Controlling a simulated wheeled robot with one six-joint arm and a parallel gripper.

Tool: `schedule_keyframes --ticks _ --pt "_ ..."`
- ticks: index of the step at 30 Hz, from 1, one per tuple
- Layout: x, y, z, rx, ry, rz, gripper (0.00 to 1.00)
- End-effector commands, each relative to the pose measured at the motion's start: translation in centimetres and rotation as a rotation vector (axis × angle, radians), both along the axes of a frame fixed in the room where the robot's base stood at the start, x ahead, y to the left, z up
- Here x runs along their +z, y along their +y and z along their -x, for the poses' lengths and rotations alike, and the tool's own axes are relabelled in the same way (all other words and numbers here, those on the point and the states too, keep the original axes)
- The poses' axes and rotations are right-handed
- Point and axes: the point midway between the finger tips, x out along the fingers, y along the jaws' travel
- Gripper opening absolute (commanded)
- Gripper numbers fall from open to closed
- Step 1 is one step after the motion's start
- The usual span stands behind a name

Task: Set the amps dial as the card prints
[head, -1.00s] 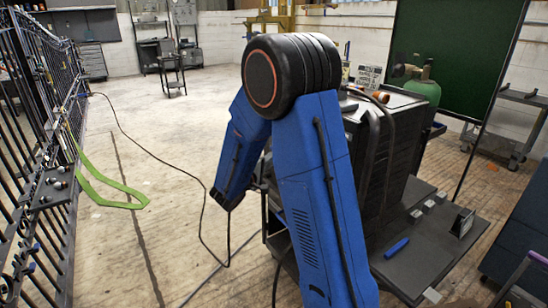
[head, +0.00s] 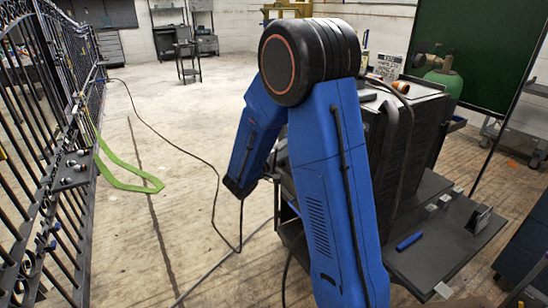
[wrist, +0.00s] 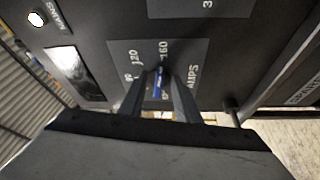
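In the wrist view, the amps dial (wrist: 159,82) has a blue pointer and sits on a grey plate marked 120, 160 and AMPS. The pointer lies near the 160 mark; its exact reading is unclear. My gripper (wrist: 163,92) has one dark finger on each side of the dial. I cannot tell whether the fingers press on it. In the head view, the dark welder cabinet (head: 417,140) stands behind my blue arm, and its dial face is hidden. A small upright plate (head: 480,218) stands on the cart shelf; I cannot read any print on it.
A blue stick-like object (head: 408,241) lies on the cart shelf (head: 445,262). A black barred gate (head: 40,150) runs along the left, with a green strap (head: 130,178) on the floor beside it. Dark cables cross the floor. Open floor lies between gate and cart.

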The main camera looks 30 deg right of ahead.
Motion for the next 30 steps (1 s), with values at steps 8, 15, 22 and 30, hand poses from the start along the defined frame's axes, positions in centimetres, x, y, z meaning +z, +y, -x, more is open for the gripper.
schedule_keyframes --ticks 8,15,22,30 --pt "-0.3 3.8 1.6 0.004 0.0 0.0 0.29" --pt "-0.6 7.3 3.2 0.003 0.001 0.0 0.29" --pt "-0.9 10.6 4.7 0.003 0.002 -0.001 0.29" --pt "-1.2 13.9 6.2 0.002 0.002 -0.001 0.29"
